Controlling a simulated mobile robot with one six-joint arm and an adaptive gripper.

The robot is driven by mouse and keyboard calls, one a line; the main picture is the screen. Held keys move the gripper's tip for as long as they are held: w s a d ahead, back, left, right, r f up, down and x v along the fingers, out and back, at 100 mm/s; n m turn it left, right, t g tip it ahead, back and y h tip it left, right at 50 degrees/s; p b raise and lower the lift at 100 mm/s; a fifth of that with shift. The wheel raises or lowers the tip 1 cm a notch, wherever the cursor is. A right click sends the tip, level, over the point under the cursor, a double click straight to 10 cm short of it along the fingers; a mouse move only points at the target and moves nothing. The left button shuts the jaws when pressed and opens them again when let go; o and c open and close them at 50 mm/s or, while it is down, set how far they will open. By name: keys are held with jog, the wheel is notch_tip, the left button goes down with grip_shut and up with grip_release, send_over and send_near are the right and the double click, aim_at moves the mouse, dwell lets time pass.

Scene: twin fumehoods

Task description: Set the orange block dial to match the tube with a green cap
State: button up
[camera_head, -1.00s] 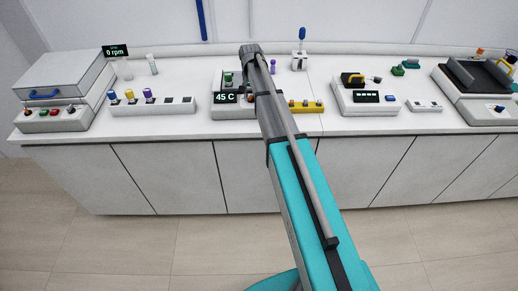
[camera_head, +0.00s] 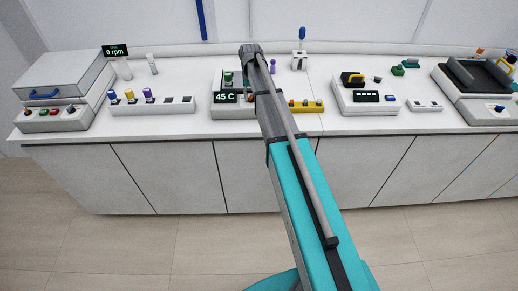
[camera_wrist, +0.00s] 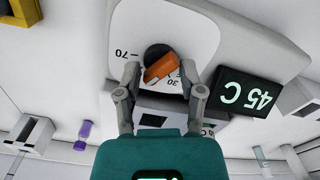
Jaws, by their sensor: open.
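The orange dial (camera_wrist: 160,69) sits on a dark round knob on a pale panel in the wrist view. Its bar lies tilted, and the numbers 70 and 30 are printed around it, some partly covered. My gripper (camera_wrist: 160,77) is open, with one finger on each side of the dial. I cannot tell whether either finger touches it. A black display (camera_wrist: 244,92) beside it reads 45 C; this display also shows in the head view (camera_head: 225,98). A tube with a green cap (camera_head: 228,77) stands at that device in the head view.
A white rack (camera_head: 180,107) with several capped tubes stands to the left. A yellow rack (camera_head: 305,106) lies just right of my arm. A balance-like device (camera_head: 365,97) is further right.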

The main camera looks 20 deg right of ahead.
aim_at(251, 96)
jog(key=shift+n, duration=0.7)
jog(key=shift+r+p, duration=0.25)
jog(key=shift+p, duration=0.05)
notch_tip(251, 96, up, 14)
jog(key=f+p, duration=0.1)
jog(key=p, duration=1.3)
jog(key=s+a+f+n+b, duration=0.3)
jog(key=s+f+n+b, duration=0.2)
jog(key=s+f+b, duration=1.6)
notch_tip(251, 96, down, 2)
jog(key=b, duration=0.3)
jog(key=shift+f, duration=0.2)
jog(key=shift+a, duration=0.1)
